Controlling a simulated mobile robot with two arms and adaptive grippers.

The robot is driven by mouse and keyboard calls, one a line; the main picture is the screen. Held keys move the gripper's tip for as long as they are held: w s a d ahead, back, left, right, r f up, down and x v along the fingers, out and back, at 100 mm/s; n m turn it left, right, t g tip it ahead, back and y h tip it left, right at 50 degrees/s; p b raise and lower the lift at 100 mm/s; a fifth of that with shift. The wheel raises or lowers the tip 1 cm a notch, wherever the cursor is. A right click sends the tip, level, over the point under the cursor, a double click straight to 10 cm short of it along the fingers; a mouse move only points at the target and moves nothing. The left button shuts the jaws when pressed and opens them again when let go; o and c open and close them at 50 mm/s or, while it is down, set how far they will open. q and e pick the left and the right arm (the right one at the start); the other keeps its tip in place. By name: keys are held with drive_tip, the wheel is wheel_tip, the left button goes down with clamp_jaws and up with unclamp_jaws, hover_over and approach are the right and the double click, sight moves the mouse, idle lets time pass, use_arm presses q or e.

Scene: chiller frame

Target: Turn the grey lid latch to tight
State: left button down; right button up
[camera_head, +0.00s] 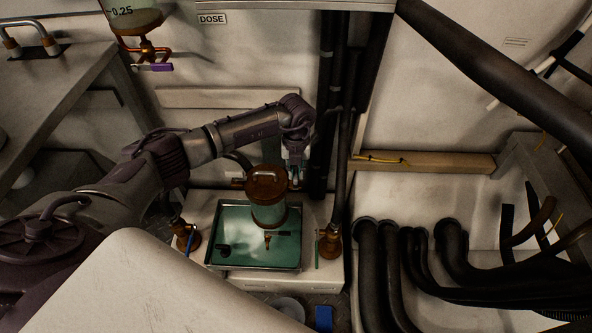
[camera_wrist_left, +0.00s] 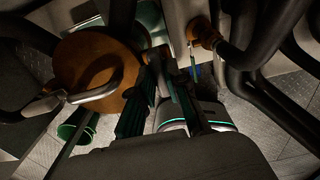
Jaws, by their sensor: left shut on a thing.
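A glass vessel (camera_head: 268,214) with a round brown lid (camera_head: 267,183) stands over a green-floored tray (camera_head: 226,262). The lid (camera_wrist_left: 72,62) fills the left of the left wrist view, with a curved grey handle (camera_wrist_left: 98,92) across it. My left gripper (camera_head: 297,166) reaches down to the lid's right rear edge. In the left wrist view its fingers (camera_wrist_left: 163,62) are close together at the lid's right edge, shut on what seems to be the grey lid latch. The fingers mostly hide the latch, so its angle is unclear. My right gripper is not in view.
Brown valve fittings stand left (camera_head: 182,236) and right (camera_head: 329,243) of the tray. Black vertical pipes (camera_head: 338,130) run close to the right of my left wrist. Thick black hoses (camera_head: 378,265) fill the right. A blue block (camera_head: 323,318) lies on the floor in front.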

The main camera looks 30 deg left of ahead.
use_arm(q)
drive_tip(key=shift+m, duration=0.3)
drive_tip(key=m, duration=0.3)
drive_tip(key=shift+m, duration=0.3)
drive_tip(key=m, duration=0.4)
drive_tip(key=m+b, duration=0.1)
drive_tip(key=m, duration=0.4)
drive_tip(key=m+b, duration=0.1)
drive_tip(key=m, duration=0.2)
drive_tip(key=shift+m, duration=1)
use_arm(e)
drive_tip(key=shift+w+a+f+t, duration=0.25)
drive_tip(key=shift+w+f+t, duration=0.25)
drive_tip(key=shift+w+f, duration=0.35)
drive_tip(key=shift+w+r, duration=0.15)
